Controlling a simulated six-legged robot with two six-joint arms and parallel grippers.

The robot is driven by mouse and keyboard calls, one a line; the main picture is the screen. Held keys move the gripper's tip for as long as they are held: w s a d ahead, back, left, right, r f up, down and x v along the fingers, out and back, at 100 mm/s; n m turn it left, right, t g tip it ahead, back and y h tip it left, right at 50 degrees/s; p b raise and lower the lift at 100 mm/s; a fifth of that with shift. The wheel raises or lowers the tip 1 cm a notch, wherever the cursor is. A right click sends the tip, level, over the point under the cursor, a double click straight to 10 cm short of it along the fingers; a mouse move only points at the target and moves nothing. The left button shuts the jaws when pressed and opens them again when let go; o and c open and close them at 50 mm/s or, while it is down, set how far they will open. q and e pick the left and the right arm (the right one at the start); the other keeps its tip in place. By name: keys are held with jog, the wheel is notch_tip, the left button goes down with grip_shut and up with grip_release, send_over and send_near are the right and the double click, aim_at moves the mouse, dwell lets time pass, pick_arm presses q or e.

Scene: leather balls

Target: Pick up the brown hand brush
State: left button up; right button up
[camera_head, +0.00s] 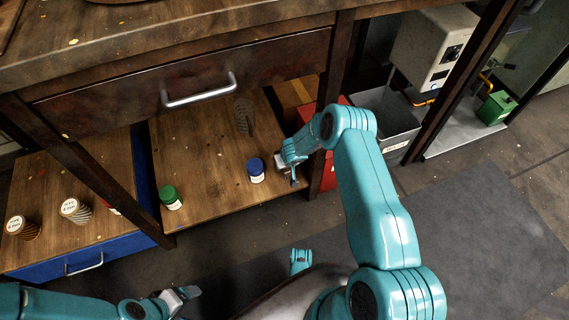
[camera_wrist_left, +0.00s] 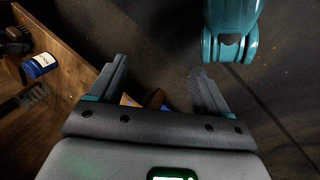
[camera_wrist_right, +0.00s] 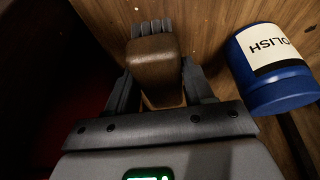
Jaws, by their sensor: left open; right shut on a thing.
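The brown hand brush (camera_wrist_right: 152,62) is between the fingers of my right gripper (camera_wrist_right: 158,90) in the right wrist view. Its rounded wooden body faces the camera and greyish bristles show at its far end. In the head view my right gripper (camera_head: 287,164) is at the right front part of the lower shelf, beside a blue tin; the brush is mostly hidden there. The right gripper is shut on the brush. I cannot tell whether the brush touches the shelf. My left gripper (camera_head: 184,294) is open and empty, low in front of the shelf, away from the brush.
The blue tin (camera_head: 255,170) stands close left of my right gripper and shows large in the right wrist view (camera_wrist_right: 270,85). A green-lidded jar (camera_head: 171,198) stands further left. A dark ribbed object (camera_head: 244,116) is further back. The drawer (camera_head: 190,85) overhangs the shelf.

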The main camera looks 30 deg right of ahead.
pick_arm(q)
jog(key=shift+r, duration=0.1)
pick_arm(e)
jog(key=shift+r, duration=0.1)
jog(key=shift+a+r+p, duration=0.1)
jog(key=shift+r+p, duration=0.1)
jog(key=shift+p, duration=0.15)
notch_tip(320, 180, up, 12)
jog(key=p, duration=0.7)
pick_arm(q)
notch_tip(320, 180, up, 9)
jog(key=s+d+g+p, duration=0.1)
jog(key=s+p, duration=0.1)
jog(key=shift+s+d+m, duration=0.25)
jog(key=shift+m, duration=0.05)
pick_arm(e)
jog(key=w+a, duration=0.3)
jog(key=a, duration=0.6)
jog(key=w+a+f, duration=0.1)
jog(key=w+a, duration=0.2)
jog(key=a, duration=0.6)
jog(key=shift+w+a, duration=0.25)
jog(key=shift+a, duration=0.1)
pick_arm(q)
jog(key=shift+r, duration=0.1)
pick_arm(e)
jog(key=shift+o, duration=0.9)
pick_arm(q)
jog(key=c, duration=0.7)
jog(key=shift+o, duration=0.2)
